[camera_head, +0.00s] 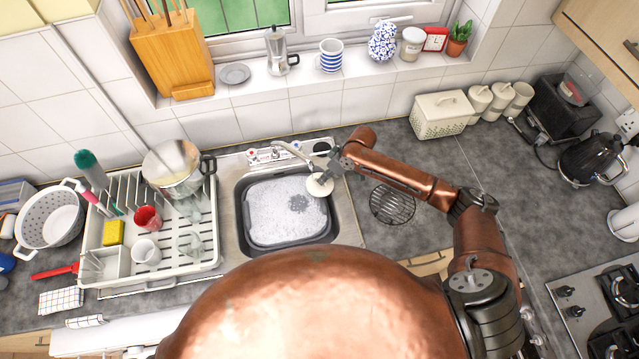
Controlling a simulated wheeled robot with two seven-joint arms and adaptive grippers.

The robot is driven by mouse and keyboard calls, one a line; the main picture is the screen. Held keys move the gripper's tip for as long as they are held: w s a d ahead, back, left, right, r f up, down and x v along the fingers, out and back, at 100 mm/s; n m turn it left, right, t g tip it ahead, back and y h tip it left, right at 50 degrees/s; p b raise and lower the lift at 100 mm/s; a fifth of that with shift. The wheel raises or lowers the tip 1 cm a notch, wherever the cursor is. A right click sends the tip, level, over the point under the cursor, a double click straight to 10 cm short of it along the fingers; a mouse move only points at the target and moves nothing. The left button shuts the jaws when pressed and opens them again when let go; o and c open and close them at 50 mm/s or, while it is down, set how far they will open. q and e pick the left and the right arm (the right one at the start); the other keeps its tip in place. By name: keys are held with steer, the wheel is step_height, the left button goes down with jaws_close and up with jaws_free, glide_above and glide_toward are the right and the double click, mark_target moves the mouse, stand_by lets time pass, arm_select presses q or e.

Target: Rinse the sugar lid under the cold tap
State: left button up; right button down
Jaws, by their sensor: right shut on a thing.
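The sugar lid (320,186), a small round cream disc, is held over the right rear part of the sink bowl (240,220). My right gripper (332,169) is shut on it at its upper right edge; the fingers are small and partly hidden. The tap (285,147) stands behind the sink, with its spout reaching right toward the lid and gripper. I cannot tell whether water runs or touches the lid. White suds fill the grey basin below. My left gripper is not in view.
A white dish rack (209,228) with a steel pot (172,168) and cups stands left of the sink. A round black wire trivet (392,206) lies right of it, under my right arm. Three white canisters (480,97) stand at the back right. The right counter is mostly clear.

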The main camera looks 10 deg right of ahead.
steer(key=s+p, duration=0.2)
steer(key=s, duration=0.1)
steer(key=shift+r+p, duration=0.15)
steer(key=shift+p, duration=0.25)
steer(key=s+p, duration=0.4)
steer(key=s, duration=0.1)
steer(key=shift+a, duration=0.1)
stand_by(0.4)
stand_by(0.9)
steer(key=s+r, duration=0.3)
steer(key=s, duration=0.2)
steer(key=shift+r, duration=0.4)
steer(key=shift+a, duration=0.1)
stand_by(0.6)
